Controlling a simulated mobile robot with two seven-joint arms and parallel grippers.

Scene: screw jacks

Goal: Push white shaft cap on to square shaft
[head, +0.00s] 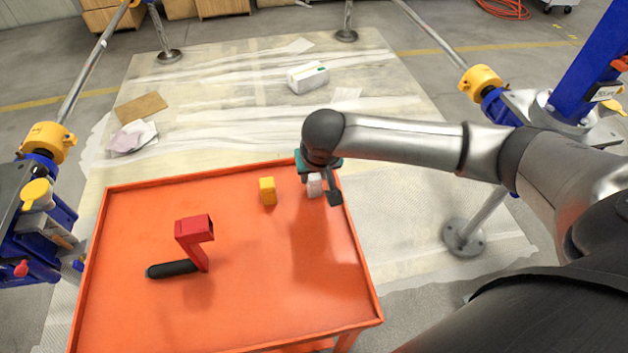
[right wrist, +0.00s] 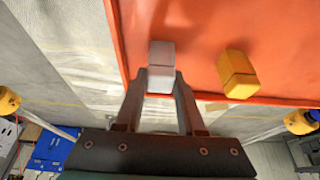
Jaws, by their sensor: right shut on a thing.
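The white shaft cap (head: 314,184) is at the far right corner of the orange tray table. It is a small white block and also shows in the right wrist view (right wrist: 161,54). My right gripper (head: 324,189) reaches down over that corner and is shut on the cap, with one finger on each side of it. I cannot tell whether the cap touches the table. Blue screw jacks stand at the left (head: 45,195) and right (head: 590,70). I cannot clearly make out a square shaft on them. My left gripper is not in view.
The orange table (head: 240,300) has raised edges. A yellow block (head: 267,191) stands left of the white cap. A red angled tool with a black handle (head: 172,269) lies further left. A metal post foot (head: 464,238) stands right of the table. The table's front is clear.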

